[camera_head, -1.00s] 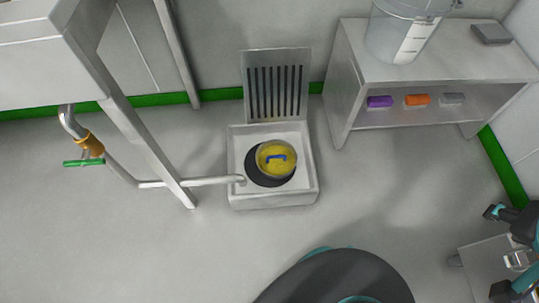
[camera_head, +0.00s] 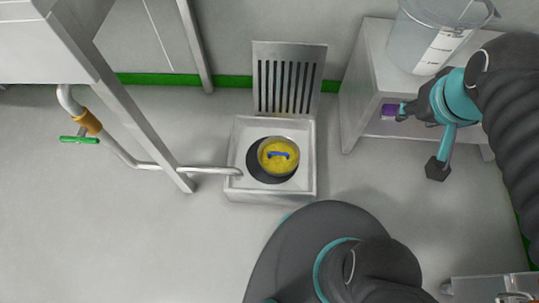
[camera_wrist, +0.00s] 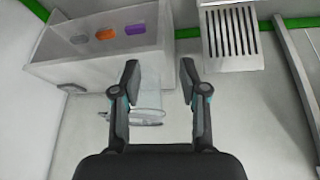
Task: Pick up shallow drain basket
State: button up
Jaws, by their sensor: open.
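The shallow drain basket (camera_head: 278,156) is a round pan with yellow contents and a blue handle (camera_head: 279,154). It sits in the square white drain basin (camera_head: 240,140) on the floor, over the dark round drain opening (camera_head: 262,175). My gripper (camera_head: 418,140) is in front of the shelf unit, to the right of the basin and apart from the basket. In the wrist view my gripper (camera_wrist: 159,82) is open with nothing held between its fingers. The basket does not show in the wrist view.
A slotted grate (camera_head: 287,80) stands upright behind the basin. A pipe (camera_head: 205,170) reaches the basin's left side, near a steel frame leg (camera_head: 150,140). The shelf unit (camera_head: 355,90) carries a clear bucket (camera_head: 425,40); a purple item (camera_head: 389,110) shows inside.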

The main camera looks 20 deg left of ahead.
jog(key=w+a+f+n+g+h, duration=0.1)
jog(key=w+a+f+n+g, duration=0.1)
jog(key=w+a+f+n, duration=0.6)
jog(key=n+h+b, duration=0.2)
jog(key=n+h, duration=0.1)
jog(key=n, duration=0.8)
send_over(278, 153)
jog(key=s+a, duration=0.3)
jog(key=a, duration=0.1)
notch_tip(278, 153, down, 36)
jog(key=b+x, duration=0.1)
jog(key=x, duration=0.8)
jog(key=shift+s, duration=0.15)
jog(key=shift+a+x, duration=0.15)
jog(key=shift+x, duration=1.1)
jog(key=shift+a+x, duration=0.15)
jog(key=shift+x, duration=1.05)
jog(key=shift+s+f, duration=0.1)
jog(key=shift+f, duration=0.05)
grip_shut()
